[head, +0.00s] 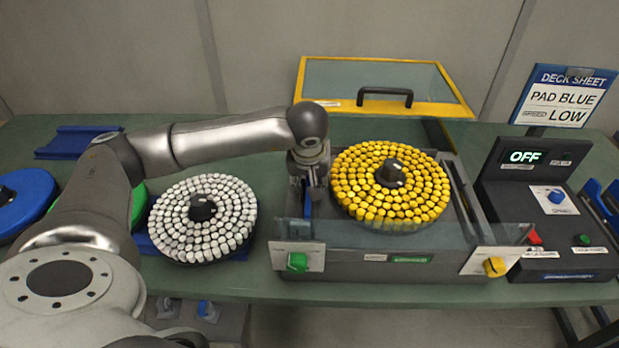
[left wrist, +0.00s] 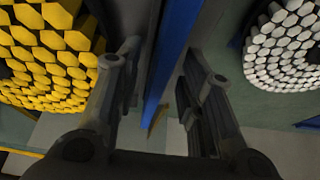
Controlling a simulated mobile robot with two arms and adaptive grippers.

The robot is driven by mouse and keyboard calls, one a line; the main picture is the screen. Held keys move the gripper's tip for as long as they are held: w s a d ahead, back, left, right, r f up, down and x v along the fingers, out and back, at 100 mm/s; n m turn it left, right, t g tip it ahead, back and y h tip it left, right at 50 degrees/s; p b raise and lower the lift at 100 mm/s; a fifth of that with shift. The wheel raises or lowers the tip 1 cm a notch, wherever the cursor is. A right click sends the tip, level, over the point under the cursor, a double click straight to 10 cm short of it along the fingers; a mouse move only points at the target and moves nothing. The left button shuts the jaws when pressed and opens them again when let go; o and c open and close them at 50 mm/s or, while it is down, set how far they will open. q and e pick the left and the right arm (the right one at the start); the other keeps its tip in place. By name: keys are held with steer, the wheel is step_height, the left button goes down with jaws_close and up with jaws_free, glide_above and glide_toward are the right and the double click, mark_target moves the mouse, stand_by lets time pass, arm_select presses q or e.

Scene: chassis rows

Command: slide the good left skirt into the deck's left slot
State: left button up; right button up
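A narrow blue skirt (head: 307,207) stands at the left side of the grey deck (head: 345,265), left of the yellow disc. It also shows as a blue strip in the left wrist view (left wrist: 174,55). My left gripper (head: 309,190) is directly over it. In the wrist view its two fingers (left wrist: 164,58) stand apart on either side of the strip, with gaps visible, so it looks open. The gripper hides the skirt's upper part, and I cannot tell how deep it sits in the left slot. My right gripper is not in view.
The yellow disc (head: 365,182) is close right of my gripper; a white disc (head: 182,225) is left. A raised yellow-framed lid (head: 340,80) stands behind. The control box (head: 550,225) at right reads OFF. A blue piece (head: 75,145) lies back left. A sign says PAD BLUE LOW (head: 560,97).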

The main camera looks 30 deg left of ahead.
arm_select(q)
steer(key=v, duration=1.2)
